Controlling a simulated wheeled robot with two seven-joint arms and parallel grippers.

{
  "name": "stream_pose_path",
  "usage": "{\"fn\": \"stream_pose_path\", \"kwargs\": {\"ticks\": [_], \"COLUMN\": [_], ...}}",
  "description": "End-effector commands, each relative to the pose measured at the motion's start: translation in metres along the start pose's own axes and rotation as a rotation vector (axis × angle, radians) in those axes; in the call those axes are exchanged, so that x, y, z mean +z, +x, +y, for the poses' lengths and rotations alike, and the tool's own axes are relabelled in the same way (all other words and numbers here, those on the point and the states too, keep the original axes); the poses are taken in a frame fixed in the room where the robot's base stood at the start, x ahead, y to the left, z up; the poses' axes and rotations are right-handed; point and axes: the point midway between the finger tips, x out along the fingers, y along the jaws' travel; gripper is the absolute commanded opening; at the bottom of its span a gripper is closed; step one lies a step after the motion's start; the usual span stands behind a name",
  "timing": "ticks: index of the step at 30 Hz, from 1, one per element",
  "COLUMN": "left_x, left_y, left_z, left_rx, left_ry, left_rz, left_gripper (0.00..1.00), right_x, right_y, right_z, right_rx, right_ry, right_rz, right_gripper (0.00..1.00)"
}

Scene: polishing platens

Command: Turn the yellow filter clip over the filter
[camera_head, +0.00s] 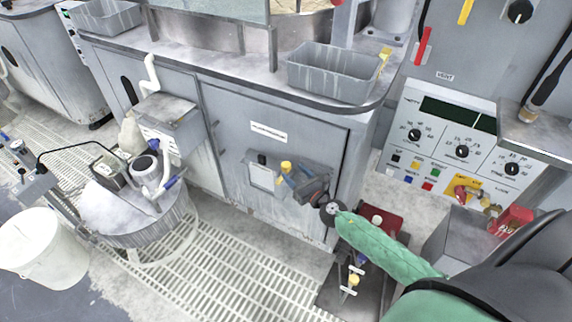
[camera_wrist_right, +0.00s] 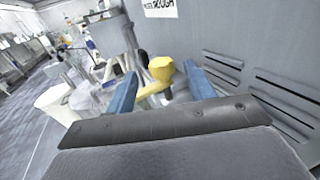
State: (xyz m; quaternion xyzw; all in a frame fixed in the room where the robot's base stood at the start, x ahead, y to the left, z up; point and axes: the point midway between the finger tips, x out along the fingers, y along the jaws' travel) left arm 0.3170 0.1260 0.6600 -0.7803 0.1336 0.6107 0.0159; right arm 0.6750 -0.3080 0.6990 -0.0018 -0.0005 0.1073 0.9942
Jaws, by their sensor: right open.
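A yellow part (camera_head: 286,166), which looks like the filter clip, is at the front of the grey cabinet. In the right wrist view the yellow clip (camera_wrist_right: 160,68) has a rounded head and a bar running down to the left. My right gripper (camera_head: 297,178) is right at it. In the wrist view its two blue fingers (camera_wrist_right: 163,86) are open, with the yellow part between or just beyond them. I cannot tell whether they touch it. The filter itself is not clearly distinguishable; dark and grey parts show behind the yellow one. My left gripper is not in view.
The cabinet door (camera_head: 235,120) is close behind the gripper. A grey bin (camera_head: 330,72) sits on the ledge above. A control panel (camera_head: 440,150) is at right.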

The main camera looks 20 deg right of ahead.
Motion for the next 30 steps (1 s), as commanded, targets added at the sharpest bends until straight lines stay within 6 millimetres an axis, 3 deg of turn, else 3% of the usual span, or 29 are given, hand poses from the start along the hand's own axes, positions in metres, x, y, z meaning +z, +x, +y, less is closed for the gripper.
{"fn": "stream_pose_path", "kwargs": {"ticks": [12,25,26,30], "left_x": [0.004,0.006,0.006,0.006], "left_y": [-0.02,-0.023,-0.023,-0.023], "left_z": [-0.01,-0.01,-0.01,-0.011], "left_rx": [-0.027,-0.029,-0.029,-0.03], "left_ry": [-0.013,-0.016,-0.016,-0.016], "left_rz": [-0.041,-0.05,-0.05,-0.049], "left_gripper": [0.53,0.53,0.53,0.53], "right_x": [0.001,0.0,0.0,0.0], "right_y": [0.05,0.058,0.058,0.058], "right_z": [0.0,0.0,0.0,0.0], "right_rx": [-0.002,-0.001,-0.001,-0.001], "right_ry": [0.003,0.004,0.004,0.004], "right_rz": [-0.001,0.0,0.0,0.001], "right_gripper": [0.54,0.54,0.52,0.24]}}
